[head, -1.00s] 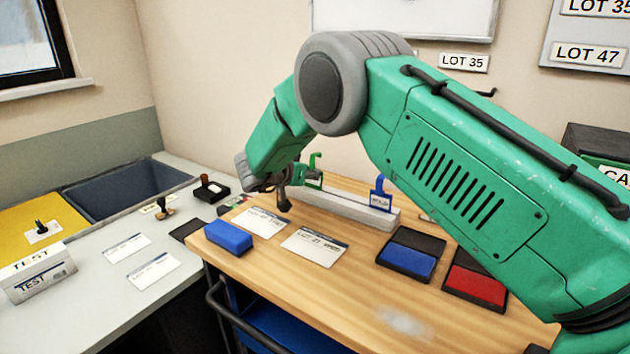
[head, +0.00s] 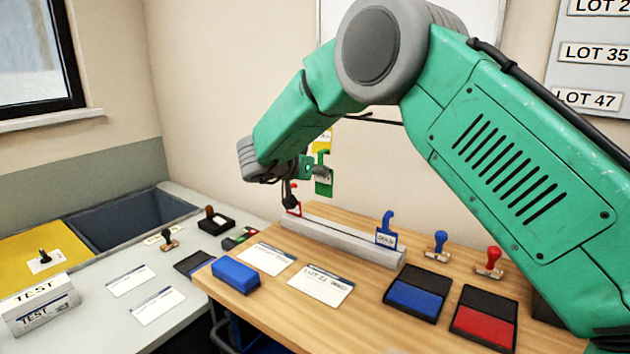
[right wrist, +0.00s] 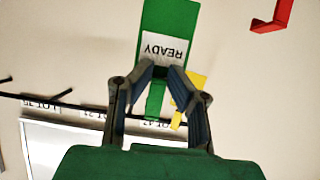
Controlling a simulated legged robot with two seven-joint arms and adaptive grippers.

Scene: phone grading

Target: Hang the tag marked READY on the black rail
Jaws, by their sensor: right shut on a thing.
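The green tag (head: 323,182) is in my right gripper (head: 314,170), above the grey rack, upright with its hook at the top. In the right wrist view the green tag (right wrist: 168,22) reads READY upside down, and my right gripper (right wrist: 168,80) is shut on it. The black rail (head: 372,120) runs along the wall behind; my arm hides part of it. In the right wrist view the black rail (right wrist: 85,109) passes behind the fingers. The green tag appears apart from the rail. My left gripper is out of view.
A yellow tag (head: 323,138) shows at the rail's height behind the green one. The grey rack (head: 340,240) holds a blue tag (head: 386,232) and a red tag (head: 296,210). A blue stamp (head: 440,245), a red stamp (head: 489,263) and ink pads stand on the wooden table.

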